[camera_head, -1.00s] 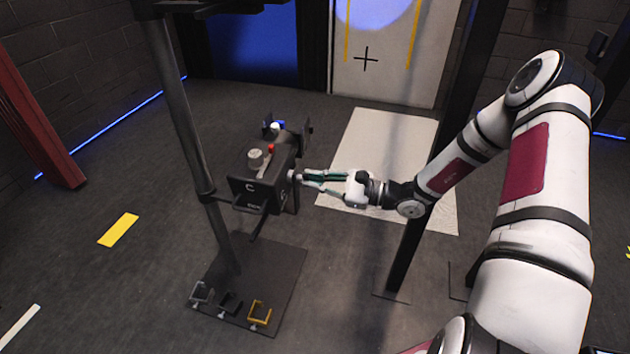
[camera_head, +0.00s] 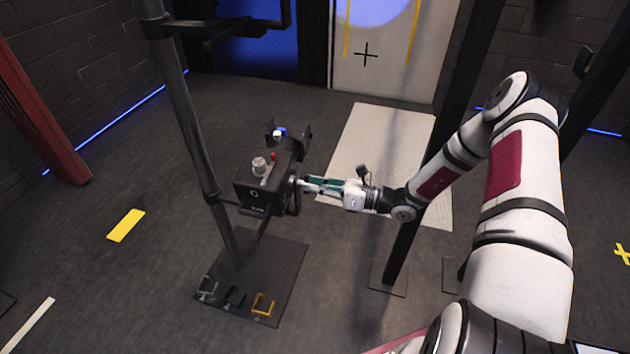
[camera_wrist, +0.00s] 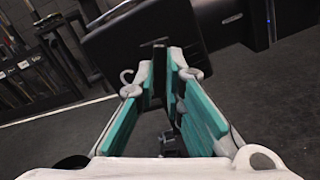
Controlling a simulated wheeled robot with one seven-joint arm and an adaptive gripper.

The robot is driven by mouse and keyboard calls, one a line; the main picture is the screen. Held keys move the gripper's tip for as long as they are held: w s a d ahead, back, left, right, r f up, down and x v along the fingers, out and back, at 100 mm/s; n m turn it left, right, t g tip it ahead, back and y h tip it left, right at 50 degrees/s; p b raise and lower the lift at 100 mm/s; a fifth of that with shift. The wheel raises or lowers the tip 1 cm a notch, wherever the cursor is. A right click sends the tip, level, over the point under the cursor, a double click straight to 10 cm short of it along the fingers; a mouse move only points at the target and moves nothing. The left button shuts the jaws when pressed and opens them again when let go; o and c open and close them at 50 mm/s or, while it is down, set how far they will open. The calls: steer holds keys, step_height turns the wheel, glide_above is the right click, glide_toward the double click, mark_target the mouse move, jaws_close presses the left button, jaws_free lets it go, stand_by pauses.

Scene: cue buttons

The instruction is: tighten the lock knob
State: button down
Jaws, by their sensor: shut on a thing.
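A black box device (camera_head: 250,195) hangs beside a dark post in the head view. It has a pale round knob and a small red button on top. My gripper (camera_head: 303,185) reaches in from the right to the box's right side. Its teal-padded fingers are shut on a small part there, which I take to be the lock knob; the fingertips mostly hide it. In the wrist view, the fingers (camera_wrist: 160,62) close around a narrow dark piece in front of the box (camera_wrist: 135,40). How far the knob is turned cannot be told.
A dark post (camera_head: 190,120) stands left of the box. Another post (camera_head: 410,220) stands close below my forearm. A floor plate (camera_head: 285,265) carries grey, black and yellow brackets (camera_head: 263,305). A pale mat (camera_head: 375,150) lies behind my gripper. Open floor lies to the left.

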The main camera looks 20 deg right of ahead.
steer(key=shift+m+p, duration=1.45)
steer(key=shift+m, duration=5.65)
steer(key=shift+f, duration=0.1)
steer(key=c, duration=1.7)
jaws_free()
steer(key=v, duration=1.2)
